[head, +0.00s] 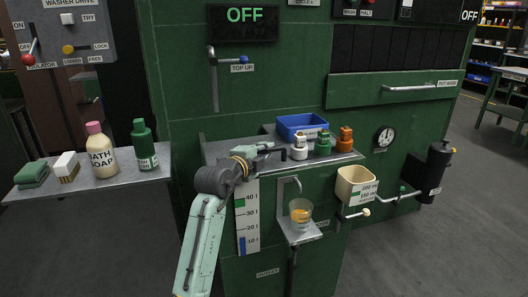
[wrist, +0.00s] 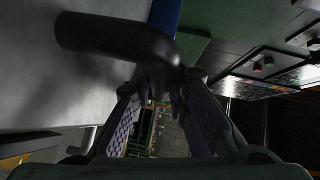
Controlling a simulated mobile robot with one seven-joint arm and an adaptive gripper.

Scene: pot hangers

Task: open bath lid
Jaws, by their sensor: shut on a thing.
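The bath lid looks like the grey flat top (head: 216,150) of the green bath unit, with a dark bent handle (head: 283,153) at its front. My gripper (head: 270,149) reaches over this top from the front left. In the wrist view the thick black handle (wrist: 110,36) curves across the grey surface (wrist: 40,85), and its end lies between the fingertips of my gripper (wrist: 160,92). The fingers are shut on it. The lid looks flat and level. My gripper and arm partly hide the top in the head view.
A blue tray (head: 302,121) and several small bottles, one of them orange (head: 345,138), stand just behind and right of my gripper. A glass (head: 300,212) stands on a small ledge below. A side shelf (head: 75,187) with a soap bottle (head: 100,158) is at left.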

